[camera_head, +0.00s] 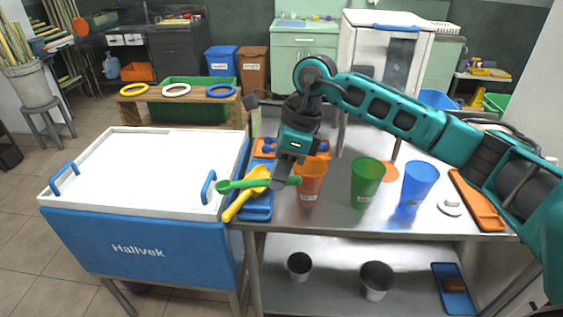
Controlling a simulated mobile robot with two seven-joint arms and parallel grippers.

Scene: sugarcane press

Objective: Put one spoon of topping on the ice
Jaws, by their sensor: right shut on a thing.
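My right gripper (283,176) is shut on the handle of a green spoon (243,184) and holds it level over the left end of the steel table. The spoon's bowl points left, close to the corner of the white-lidded blue ice box (135,170). A yellow scoop (245,196) lies on a blue tray (258,207) just under the spoon. I cannot make out ice or topping. My left gripper is not in view.
The steel table (335,215) has an orange tray (478,202) and a small white lid (450,207) at its right. Two metal cups (376,281) stand on the shelf below. A bench with coloured rings (176,90) stands behind the box.

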